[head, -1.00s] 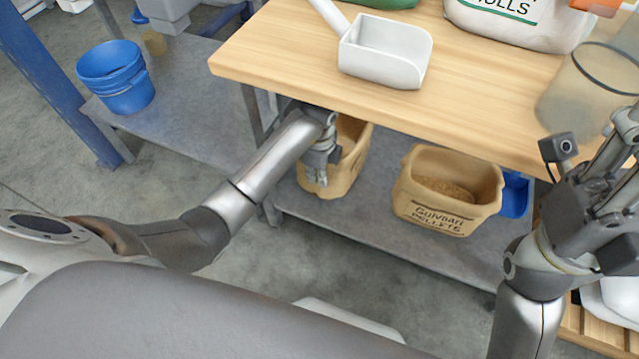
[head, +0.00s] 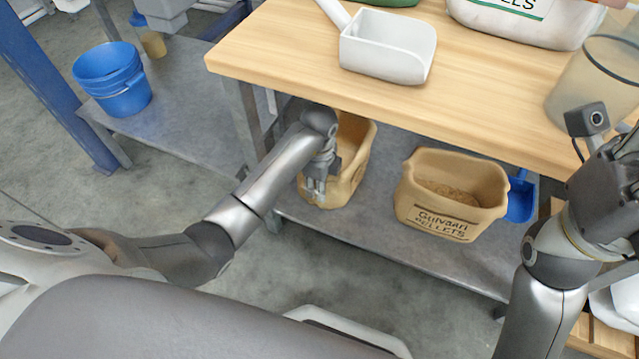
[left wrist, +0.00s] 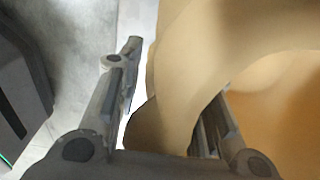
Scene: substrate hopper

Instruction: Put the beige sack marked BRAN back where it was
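A beige open-topped sack (head: 352,165) stands on the grey lower shelf under the table's front edge; no marking on it can be read. My left gripper (head: 318,182) is at its left side, pointing down. In the left wrist view, the sack's wall (left wrist: 180,85) passes between my two spread fingers (left wrist: 165,110); one finger is outside and the other is partly hidden behind the rim. A gap shows between the outer finger and the wall. My right gripper (head: 612,190) is at the right edge, its fingers mostly cut off.
A second beige sack, marked PELLETS (head: 450,195), stands to the right on the shelf (head: 380,235), with a blue scoop (head: 521,198) beside it. A white scoop (head: 385,60) and a clear container (head: 595,85) stand on top.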

